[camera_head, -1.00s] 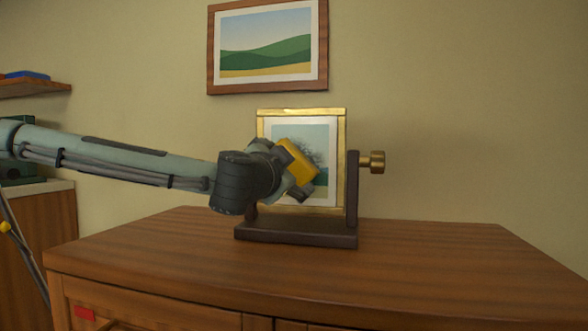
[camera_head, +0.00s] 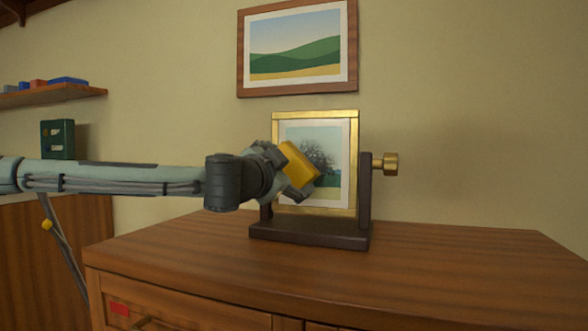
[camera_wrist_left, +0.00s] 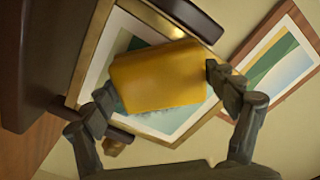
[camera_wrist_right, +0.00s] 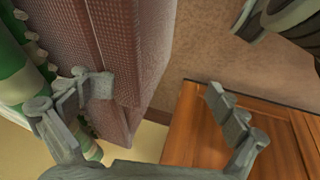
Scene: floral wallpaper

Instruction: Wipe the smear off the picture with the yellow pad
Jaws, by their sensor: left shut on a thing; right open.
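The picture (camera_head: 333,150) stands in a gold frame (camera_head: 353,140) on a dark stand (camera_head: 312,238) with a brass knob at its right. A dark, branching grey patch (camera_head: 322,153) shows on it beside the pad; I cannot tell smear from painted tree. My left gripper (camera_head: 288,170) is shut on the yellow pad (camera_head: 298,162), tilted in front of the picture's left-middle part. In the left wrist view the pad (camera_wrist_left: 160,80) sits between both fingers and hides much of the picture; contact cannot be told. My right gripper (camera_wrist_right: 158,92) is open and empty, away from the picture.
The stand is on a wooden cabinet top (camera_head: 450,265), bare to the right. A second framed picture (camera_head: 297,48) hangs on the wall above. A shelf (camera_head: 50,94) is at left. In the right wrist view, a reddish-brown textured object (camera_wrist_right: 125,35) is close to the right gripper.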

